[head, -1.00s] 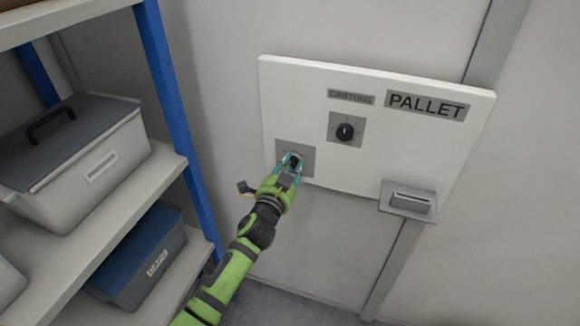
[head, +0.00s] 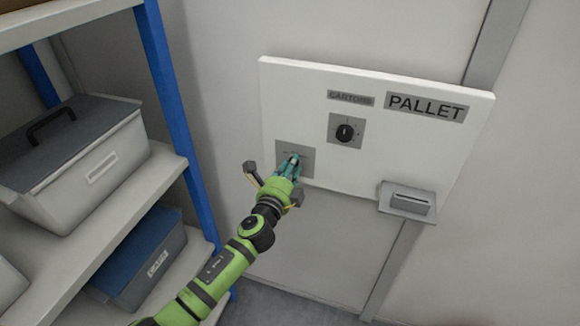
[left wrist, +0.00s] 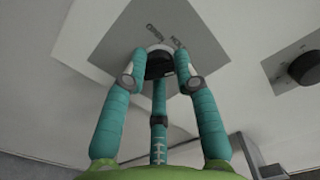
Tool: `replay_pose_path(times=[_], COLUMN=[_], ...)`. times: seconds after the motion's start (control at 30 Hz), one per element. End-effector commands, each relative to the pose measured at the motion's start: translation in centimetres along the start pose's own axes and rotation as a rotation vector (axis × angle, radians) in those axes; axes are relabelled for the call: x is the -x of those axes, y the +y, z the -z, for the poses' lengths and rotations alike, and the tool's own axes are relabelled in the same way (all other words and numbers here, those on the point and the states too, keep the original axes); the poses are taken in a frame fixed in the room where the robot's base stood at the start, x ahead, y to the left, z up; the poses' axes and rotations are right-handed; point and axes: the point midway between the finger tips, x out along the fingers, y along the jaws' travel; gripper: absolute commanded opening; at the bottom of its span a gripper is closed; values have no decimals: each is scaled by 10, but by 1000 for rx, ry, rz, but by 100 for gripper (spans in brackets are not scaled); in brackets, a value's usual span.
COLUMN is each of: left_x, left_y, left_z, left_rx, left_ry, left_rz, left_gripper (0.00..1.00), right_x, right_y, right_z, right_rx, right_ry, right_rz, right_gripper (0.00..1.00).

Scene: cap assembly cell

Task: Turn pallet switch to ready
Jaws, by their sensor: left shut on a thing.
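My left gripper (head: 292,161) is at the lower left switch of the white panel (head: 380,165). Its teal fingers are shut on the black knob (left wrist: 159,66) of that switch, as the left wrist view shows. The fingertips hide most of the knob in the head view, so its exact setting cannot be told. A PALLET sign (head: 427,106) is at the panel's upper right. My right gripper is in neither view.
A second black knob (head: 344,132) sits below a CARTONS label (head: 351,98). A grey holder (head: 408,202) juts out at the panel's lower right. A blue-posted shelf (head: 165,90) with lidded bins (head: 100,165) stands left of my arm. The wall below the panel is clear.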

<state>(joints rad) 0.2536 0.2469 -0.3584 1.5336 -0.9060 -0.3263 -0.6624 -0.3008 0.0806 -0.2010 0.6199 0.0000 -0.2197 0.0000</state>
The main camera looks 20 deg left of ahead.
Motion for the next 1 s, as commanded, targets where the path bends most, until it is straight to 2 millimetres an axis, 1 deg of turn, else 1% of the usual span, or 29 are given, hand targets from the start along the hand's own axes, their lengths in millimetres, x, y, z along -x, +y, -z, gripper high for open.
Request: replay_pose_path(times=[0.03, 0.2, 0.4, 0.63, 1.0], left_x=[0, 0, 1, 1, 2], left_y=[-2, 0, 1, 3, 4], left_z=[4, 4, 4, 5, 6], left_rx=[-40, -155, -250, -300, -309], left_ry=[10, 9, 10, 11, 12], left_rz=[4, 3, 1, -1, -3], left_gripper=[0, 0, 0, 0, 0], right_x=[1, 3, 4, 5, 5], right_y=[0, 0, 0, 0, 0], right_z=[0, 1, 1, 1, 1], right_rx=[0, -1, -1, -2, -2], right_ry=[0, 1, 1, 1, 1], right_rz=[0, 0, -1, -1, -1], right_gripper=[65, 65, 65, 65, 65])
